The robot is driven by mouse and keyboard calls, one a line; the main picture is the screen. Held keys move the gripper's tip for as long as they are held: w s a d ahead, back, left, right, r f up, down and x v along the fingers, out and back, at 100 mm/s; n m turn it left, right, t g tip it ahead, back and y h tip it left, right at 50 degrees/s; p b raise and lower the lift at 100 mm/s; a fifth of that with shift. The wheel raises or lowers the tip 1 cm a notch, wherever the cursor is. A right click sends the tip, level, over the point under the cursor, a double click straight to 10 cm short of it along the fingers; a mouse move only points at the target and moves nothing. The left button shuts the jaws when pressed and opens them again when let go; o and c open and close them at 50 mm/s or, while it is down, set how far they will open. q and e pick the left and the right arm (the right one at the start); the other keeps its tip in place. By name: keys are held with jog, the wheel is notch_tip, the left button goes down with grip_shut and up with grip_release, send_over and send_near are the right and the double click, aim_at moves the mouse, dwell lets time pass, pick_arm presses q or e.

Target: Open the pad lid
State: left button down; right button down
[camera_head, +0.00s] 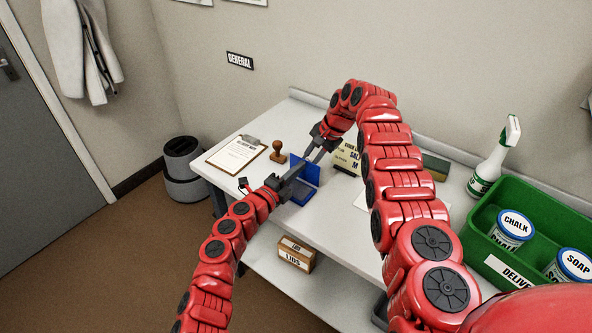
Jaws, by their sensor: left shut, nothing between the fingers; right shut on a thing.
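The blue ink pad (302,197) sits on the white table, partly hidden by my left gripper. Its blue lid (312,172) stands raised at the back of the pad, tilted up from the base. My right gripper (308,161) reaches in from behind and is shut on the lid near its upper edge. My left gripper (296,174) is shut and empty, its fingertips in front of the lid and over the pad. I cannot tell whether it touches the pad.
A yellowish sign (346,160) stands behind my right gripper. A green crate (470,232) with labelled tubs and a spray bottle (490,170) stand at the right. A small box (295,255) is on the lower shelf.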

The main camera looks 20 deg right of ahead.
pick_arm(q)
jog(key=shift+w+d, duration=0.15)
jog(key=shift+w, duration=0.1)
pick_arm(e)
jog(key=shift+s+f+g, duration=0.3)
jog(key=shift+s+f, duration=0.2)
jog(key=shift+f, duration=0.15)
jog(key=c, duration=1.1)
grip_release()
pick_arm(q)
jog(key=shift+s+d, duration=0.1)
jog(key=shift+d, duration=0.25)
pick_arm(e)
jog(key=o, duration=0.4)
jog(key=shift+d+r, duration=0.2)
jog(key=shift+d, duration=0.1)
jog(key=shift+w+r, duration=0.1)
jog(key=shift+w, duration=0.05)
jog(key=shift+w+r, duration=0.1)
jog(key=shift+r, duration=0.05)
pick_arm(q)
jog(key=shift+a, duration=0.1)
pick_arm(e)
jog(key=shift+a+r, duration=0.1)
